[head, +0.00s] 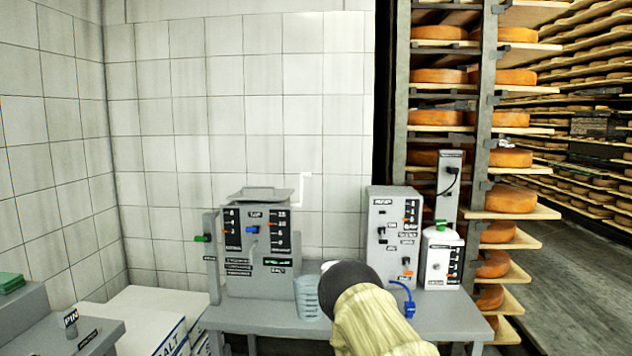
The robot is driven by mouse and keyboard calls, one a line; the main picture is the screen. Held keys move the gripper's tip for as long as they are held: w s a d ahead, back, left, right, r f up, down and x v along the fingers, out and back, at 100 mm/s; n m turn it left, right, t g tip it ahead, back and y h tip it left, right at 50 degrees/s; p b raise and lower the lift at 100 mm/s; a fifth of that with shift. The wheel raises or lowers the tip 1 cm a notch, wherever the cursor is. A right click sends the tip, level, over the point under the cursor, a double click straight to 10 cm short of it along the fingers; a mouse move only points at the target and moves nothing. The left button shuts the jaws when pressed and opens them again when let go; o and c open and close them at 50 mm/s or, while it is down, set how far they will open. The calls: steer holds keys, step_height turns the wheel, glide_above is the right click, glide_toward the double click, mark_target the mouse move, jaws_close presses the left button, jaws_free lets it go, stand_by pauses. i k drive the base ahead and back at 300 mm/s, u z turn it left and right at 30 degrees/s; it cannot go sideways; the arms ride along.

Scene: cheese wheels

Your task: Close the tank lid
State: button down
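A grey tank-like box (256,250) with labels, scales and a blue knob stands on the table at the centre. A flat grey lid (262,193) is at its top. It looks roughly level, but I cannot tell from here whether it is fully down. A thin white bent rod (303,190) rises just right of the lid. My arm, with a yellowish sleeve and dark round end, reaches up from the bottom, right of the box and below the lid. My gripper's fingers do not show.
The grey table (450,312) also holds a clear ribbed cup (307,298), a grey control box (392,232) and a white bottle-like unit (441,258) with a green top. Cheese shelves (520,212) stand at right. White salt bags (150,318) and a grey console (45,325) are at left.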

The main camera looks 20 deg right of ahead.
mark_target(266, 192)
steer(key=z, duration=1.05)
steer(key=i, duration=1.2)
steer(key=u, duration=1.5)
